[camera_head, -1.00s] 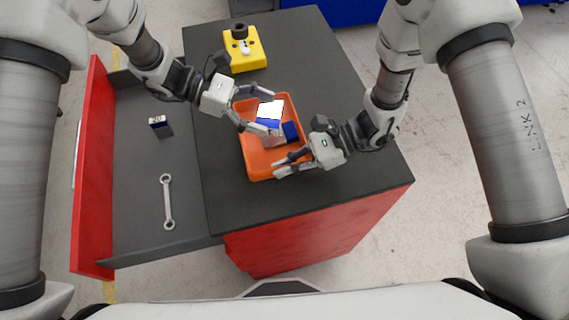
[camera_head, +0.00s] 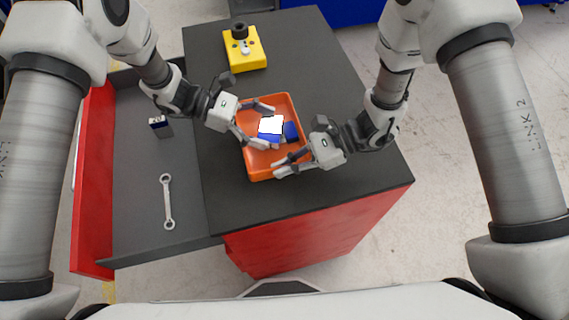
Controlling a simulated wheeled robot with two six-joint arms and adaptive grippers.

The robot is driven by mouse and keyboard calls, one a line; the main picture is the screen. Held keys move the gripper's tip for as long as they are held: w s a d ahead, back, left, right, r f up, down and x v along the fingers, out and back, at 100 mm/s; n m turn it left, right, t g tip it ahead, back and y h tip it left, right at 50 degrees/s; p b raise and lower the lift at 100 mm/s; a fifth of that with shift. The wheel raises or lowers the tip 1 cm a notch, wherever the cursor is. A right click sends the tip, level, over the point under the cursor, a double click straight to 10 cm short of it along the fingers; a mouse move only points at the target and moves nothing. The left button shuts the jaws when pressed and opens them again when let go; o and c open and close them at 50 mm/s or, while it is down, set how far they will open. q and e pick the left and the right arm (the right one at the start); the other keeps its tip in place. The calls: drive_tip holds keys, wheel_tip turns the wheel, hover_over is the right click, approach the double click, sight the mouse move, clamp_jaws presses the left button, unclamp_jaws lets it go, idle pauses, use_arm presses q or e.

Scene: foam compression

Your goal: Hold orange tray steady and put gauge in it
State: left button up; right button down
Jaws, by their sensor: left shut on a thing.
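The orange tray (camera_head: 257,174) sits on the dark cabinet top. The gauge (camera_head: 270,126), blue with a bright white face, is between the fingers of my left gripper (camera_head: 266,125). That gripper is shut on it, over the inside of the tray. I cannot tell whether the gauge touches the tray floor. My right gripper (camera_head: 278,165) is at the tray's near right corner with its fingers parted. One finger is over the inside and the other is by the near rim. Contact with the rim is unclear.
Another blue item (camera_head: 291,131) lies in the tray at right. A yellow block with a black knob (camera_head: 245,52) stands at the back. The open red drawer (camera_head: 94,190) at left holds a wrench (camera_head: 168,202) and a small dark box (camera_head: 161,127). The cabinet top's near part is clear.

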use_arm(q)
drive_tip(key=o, duration=1.4)
drive_tip(key=shift+c, duration=0.2)
drive_tip(key=v, duration=1.2)
use_arm(e)
drive_tip(key=c, duration=1.2)
unclamp_jaws()
drive_tip(key=shift+c, duration=0.2)
